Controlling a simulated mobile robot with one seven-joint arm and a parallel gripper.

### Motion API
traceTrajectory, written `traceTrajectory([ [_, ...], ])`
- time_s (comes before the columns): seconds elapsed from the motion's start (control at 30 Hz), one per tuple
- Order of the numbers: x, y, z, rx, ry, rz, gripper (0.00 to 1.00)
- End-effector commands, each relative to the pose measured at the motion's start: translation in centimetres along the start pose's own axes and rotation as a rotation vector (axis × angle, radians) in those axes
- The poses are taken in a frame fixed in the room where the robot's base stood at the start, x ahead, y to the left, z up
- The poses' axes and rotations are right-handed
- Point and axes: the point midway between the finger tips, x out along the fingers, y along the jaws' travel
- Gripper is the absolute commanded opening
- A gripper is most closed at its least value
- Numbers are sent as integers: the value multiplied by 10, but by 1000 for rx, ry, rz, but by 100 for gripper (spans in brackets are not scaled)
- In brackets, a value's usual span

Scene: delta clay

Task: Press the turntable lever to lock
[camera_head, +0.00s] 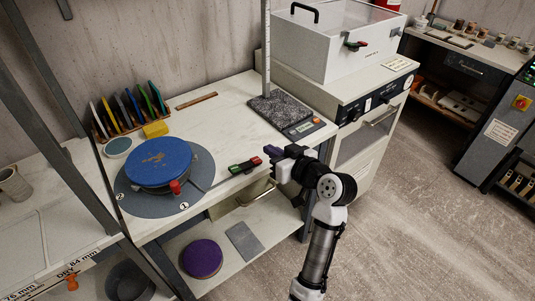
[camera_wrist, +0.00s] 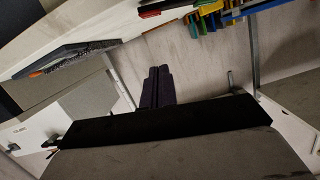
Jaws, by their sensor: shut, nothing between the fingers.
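The turntable has a blue round top (camera_head: 158,163) on a wide grey disc (camera_head: 142,203) marked 1 and 2. A small red knob (camera_head: 175,187) stands at its front side. A short bar with green and red ends (camera_head: 245,165) lies at the table's front edge, right of the turntable; I cannot tell for certain which part is the lever. My gripper (camera_head: 271,152) is just right of this bar, apparently apart from it, pointing left over the table edge. Its dark fingers are together and empty; they also show in the wrist view (camera_wrist: 157,88).
A rack of coloured panels (camera_head: 128,108) and a yellow block (camera_head: 155,130) stand behind the turntable. A speckled dark slab (camera_head: 279,110) and a scale (camera_head: 303,128) are at the right. A purple disc (camera_head: 202,258) lies on the lower shelf. The table middle is clear.

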Motion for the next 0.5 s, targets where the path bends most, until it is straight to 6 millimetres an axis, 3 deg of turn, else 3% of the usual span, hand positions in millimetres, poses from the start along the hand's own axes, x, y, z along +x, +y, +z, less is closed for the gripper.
traceTrajectory([
  [0.23,-48,1,4,-3,1,1,0],
  [0.5,-66,0,2,-2,-1,-3,0],
])
